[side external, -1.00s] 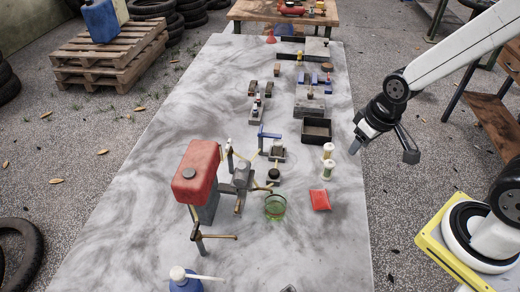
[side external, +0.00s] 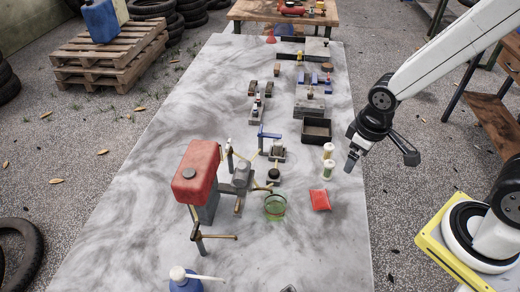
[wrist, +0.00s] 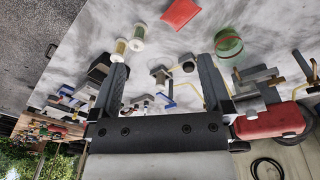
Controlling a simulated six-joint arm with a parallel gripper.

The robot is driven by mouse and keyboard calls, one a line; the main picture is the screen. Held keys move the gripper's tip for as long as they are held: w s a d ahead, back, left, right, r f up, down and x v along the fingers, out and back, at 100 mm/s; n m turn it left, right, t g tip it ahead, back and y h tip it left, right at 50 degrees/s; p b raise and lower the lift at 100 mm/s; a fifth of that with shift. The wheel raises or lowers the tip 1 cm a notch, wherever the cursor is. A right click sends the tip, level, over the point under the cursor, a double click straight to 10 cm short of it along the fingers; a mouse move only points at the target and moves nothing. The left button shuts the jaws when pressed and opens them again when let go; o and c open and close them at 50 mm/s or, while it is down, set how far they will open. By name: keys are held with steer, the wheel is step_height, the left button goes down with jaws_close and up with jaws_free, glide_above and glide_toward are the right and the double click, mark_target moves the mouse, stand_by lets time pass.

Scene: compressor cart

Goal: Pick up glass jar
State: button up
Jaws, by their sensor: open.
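The glass jar (side external: 275,207) is a clear green-tinted open vessel standing upright on the marble-like table, left of a red packet. It also shows in the wrist view (wrist: 228,43), at the upper right, beyond the right finger. My gripper (side external: 381,160) is above the table's right edge, up and to the right of the jar and well apart from it. Its two fingers are spread wide with nothing between them, as the wrist view (wrist: 162,66) also shows.
A red tank (side external: 196,172) and a metal clamp assembly (side external: 240,178) with thin rods stand close left of the jar. A black tray (side external: 316,130) sits farther back. The front right of the table is mostly clear.

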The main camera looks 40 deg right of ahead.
step_height(320, 180, down, 4)
steer(key=s+a+n+g+h, duration=0.2)
steer(key=n+h, duration=0.2)
steer(key=n, duration=0.3)
steer(key=n+t+h, duration=0.1)
steer(key=n+t, duration=1.2)
steer(key=n, duration=0.8)
glide_toward(273, 195)
steer(key=shift+s+d+r, duration=0.2)
steer(key=shift+s+d, duration=0.05)
steer(key=shift+d, duration=0.3)
steer(key=shift+a+f+n+y, duration=0.15)
steer(key=shift+a+n+y, duration=0.15)
steer(key=shift+a+n, duration=0.25)
steer(key=shift+x, duration=1.3)
steer(key=shift+x, duration=2.6)
